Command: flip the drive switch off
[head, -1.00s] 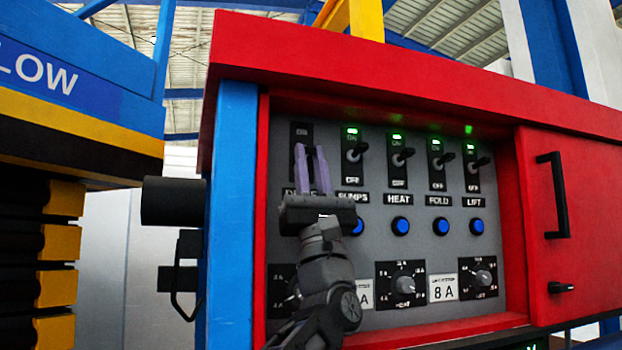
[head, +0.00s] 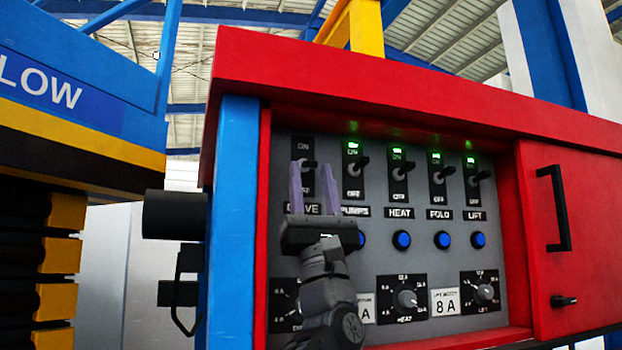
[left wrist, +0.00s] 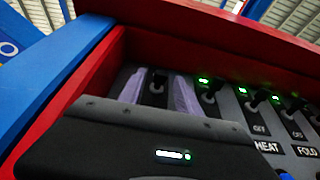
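The drive switch (head: 310,164) is the leftmost on the grey panel, a dark lever on a black plate marked ON at the top. No green light shows above it. Its lower plate and OFF mark are hidden by my gripper, and I cannot tell for sure which way the lever points. My left gripper (head: 311,168) is open in front of it, with its two purple fingers pointing up. In the left wrist view the drive switch (left wrist: 157,88) shows between the spread fingers of the left gripper (left wrist: 158,88). I see no clear contact. My right gripper is not in view.
The pumps switch (head: 357,165) and the other switches to the right have green lights lit. Blue buttons (head: 401,240) and dials (head: 406,298) sit below. The red frame and blue post (head: 235,220) stand close left of my gripper. A red door (head: 575,230) is at right.

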